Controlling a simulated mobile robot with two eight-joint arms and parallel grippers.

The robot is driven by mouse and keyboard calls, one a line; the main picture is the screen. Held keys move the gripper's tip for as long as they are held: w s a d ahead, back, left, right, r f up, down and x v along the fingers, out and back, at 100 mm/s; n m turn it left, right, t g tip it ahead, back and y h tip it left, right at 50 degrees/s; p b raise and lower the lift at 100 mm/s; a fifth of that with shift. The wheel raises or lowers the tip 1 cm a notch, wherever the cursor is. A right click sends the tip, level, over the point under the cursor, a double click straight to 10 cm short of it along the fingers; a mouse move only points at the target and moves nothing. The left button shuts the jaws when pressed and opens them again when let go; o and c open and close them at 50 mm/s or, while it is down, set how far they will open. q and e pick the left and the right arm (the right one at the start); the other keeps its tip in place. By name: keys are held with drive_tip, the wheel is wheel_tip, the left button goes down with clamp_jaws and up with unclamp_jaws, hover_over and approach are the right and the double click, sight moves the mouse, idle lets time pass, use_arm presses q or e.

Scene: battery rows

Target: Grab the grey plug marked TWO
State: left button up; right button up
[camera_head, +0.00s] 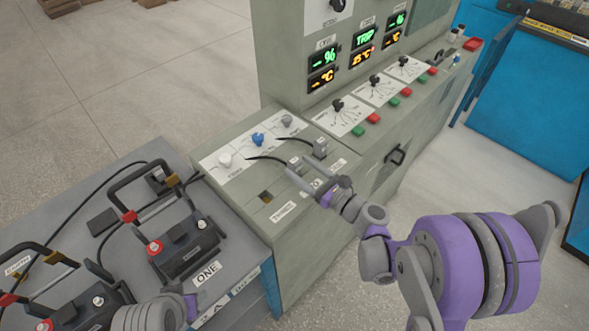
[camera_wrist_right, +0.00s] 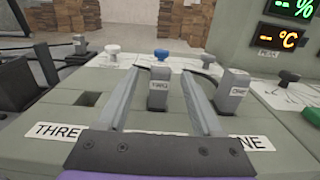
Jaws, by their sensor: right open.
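The grey plug marked TWO (camera_wrist_right: 158,90) stands upright in the sloped panel in the right wrist view. It lies between the two spread fingers of my right gripper (camera_wrist_right: 160,74), with gaps at both sides. In the head view the plug (camera_head: 294,165) is partly hidden by the right gripper (camera_head: 298,171), which is open and empty. A similar grey plug marked ONE (camera_wrist_right: 233,93) stands to the right, outside the fingers; it also shows in the head view (camera_head: 320,148). Part of my left arm shows at the bottom left; its fingers cannot be made out.
An empty square socket (camera_head: 265,196) sits by the THREE label (camera_head: 283,212). White (camera_head: 224,159), blue (camera_head: 258,139) and grey (camera_head: 287,120) knobs stand behind the plugs, with black cables near. Batteries (camera_head: 186,245) with handles occupy the left bench. Switches (camera_head: 338,104) line the right panel.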

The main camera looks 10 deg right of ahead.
sight(299, 166)
drive_tip(key=x, duration=0.3)
drive_tip(key=shift+w, duration=0.1)
clamp_jaws()
